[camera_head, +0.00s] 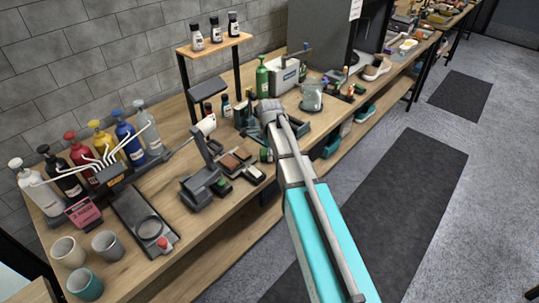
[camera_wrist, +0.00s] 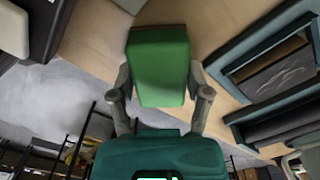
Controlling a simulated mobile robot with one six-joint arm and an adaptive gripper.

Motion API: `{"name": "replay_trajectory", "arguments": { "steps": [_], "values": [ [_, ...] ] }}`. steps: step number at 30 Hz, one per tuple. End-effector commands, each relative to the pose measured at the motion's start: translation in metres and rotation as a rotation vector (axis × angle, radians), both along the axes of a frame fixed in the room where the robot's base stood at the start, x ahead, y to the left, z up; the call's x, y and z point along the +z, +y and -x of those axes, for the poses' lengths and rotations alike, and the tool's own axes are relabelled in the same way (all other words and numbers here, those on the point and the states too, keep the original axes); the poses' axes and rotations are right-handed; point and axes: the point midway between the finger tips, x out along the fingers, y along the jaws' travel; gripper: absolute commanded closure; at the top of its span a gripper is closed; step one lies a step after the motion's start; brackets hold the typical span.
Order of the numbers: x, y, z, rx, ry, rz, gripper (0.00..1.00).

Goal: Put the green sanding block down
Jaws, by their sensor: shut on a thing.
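The green sanding block (camera_wrist: 160,62) fills the space between the two fingers in the wrist view. My gripper (camera_wrist: 160,78) is shut on it, with one finger against each side. Bare wooden bench top (camera_wrist: 95,40) shows beyond the block; I cannot tell if the block touches it. In the head view my arm reaches over the bench's front edge, and a small green patch near its left side may be the block, but it is too small to be sure.
A teal-edged tray (camera_wrist: 232,50) lies close on the right in the wrist view. In the head view, a grey holder (camera_head: 205,187) and brown blocks (camera_head: 236,162) sit left of my arm. A green bottle (camera_head: 262,77) and glass jar (camera_head: 312,95) stand behind.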

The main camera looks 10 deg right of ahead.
Motion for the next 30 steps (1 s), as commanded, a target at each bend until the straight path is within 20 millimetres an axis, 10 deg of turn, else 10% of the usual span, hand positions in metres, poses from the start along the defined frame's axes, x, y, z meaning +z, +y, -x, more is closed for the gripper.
{"name": "replay_trajectory", "arguments": {
  "steps": [11, 12, 17, 30],
  "values": [
    [-0.0036, 0.0, 0.0, 0.0, 0.0, 0.0, 0.75],
    [-0.0026, 0.0, 0.0, 0.0, 0.0, 0.0, 0.31],
    [-0.0023, 0.0, 0.0, 0.0, 0.0, 0.0, 0.02],
    [-0.0018, 0.0, 0.0, 0.0, 0.0, 0.0, 0.02]
  ]
}}
